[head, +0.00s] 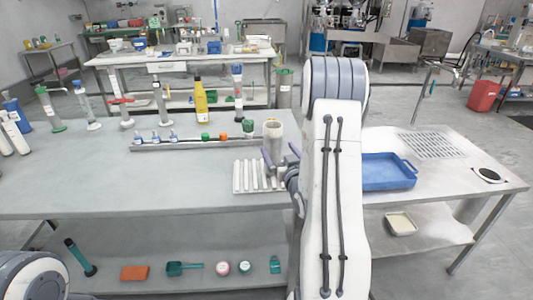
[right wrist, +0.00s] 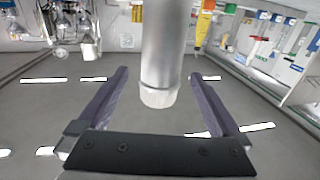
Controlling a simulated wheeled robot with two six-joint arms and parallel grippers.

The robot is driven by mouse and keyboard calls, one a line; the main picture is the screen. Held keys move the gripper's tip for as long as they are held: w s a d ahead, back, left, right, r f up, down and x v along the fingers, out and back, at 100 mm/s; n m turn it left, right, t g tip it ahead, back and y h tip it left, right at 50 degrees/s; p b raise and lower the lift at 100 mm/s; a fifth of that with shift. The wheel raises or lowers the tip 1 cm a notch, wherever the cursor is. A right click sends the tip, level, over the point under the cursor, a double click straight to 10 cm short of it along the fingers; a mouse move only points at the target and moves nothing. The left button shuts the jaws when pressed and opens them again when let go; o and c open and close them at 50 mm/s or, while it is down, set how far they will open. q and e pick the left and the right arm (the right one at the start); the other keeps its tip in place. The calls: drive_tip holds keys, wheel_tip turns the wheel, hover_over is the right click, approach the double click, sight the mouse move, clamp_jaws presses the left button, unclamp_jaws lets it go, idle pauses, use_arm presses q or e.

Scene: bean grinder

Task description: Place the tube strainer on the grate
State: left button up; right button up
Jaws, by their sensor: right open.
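A pale grey cylinder, which looks like the tube strainer (head: 272,132), stands upright near the right end of the rail on the left table. It also shows in the right wrist view (right wrist: 166,45), with a whitish end. My right gripper (head: 281,157) is open, its two fingers just in front of the cylinder. In the right wrist view the cylinder lies between the fingers (right wrist: 158,76) with gaps on both sides. A slotted grate (head: 433,145) is set in the right tabletop. My left gripper is out of frame.
A white ribbed rack (head: 255,177) lies below my right gripper. A blue tray (head: 387,171) sits on the right table, beside my right arm. A rail (head: 190,143) holds several small caps. A yellow bottle (head: 201,103) stands behind it. The left table's front is clear.

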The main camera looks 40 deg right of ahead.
sight(276, 145)
drive_tip(key=p+x, duration=0.1)
drive_tip(key=x, duration=0.4)
drive_tip(key=shift+w+r+p, duration=0.2)
drive_tip(key=shift+w+p, duration=0.1)
drive_tip(key=shift+w, duration=0.3)
drive_tip(key=shift+d, duration=0.1)
drive_tip(key=c, duration=1.3)
clamp_jaws()
drive_tip(key=shift+r, duration=0.1)
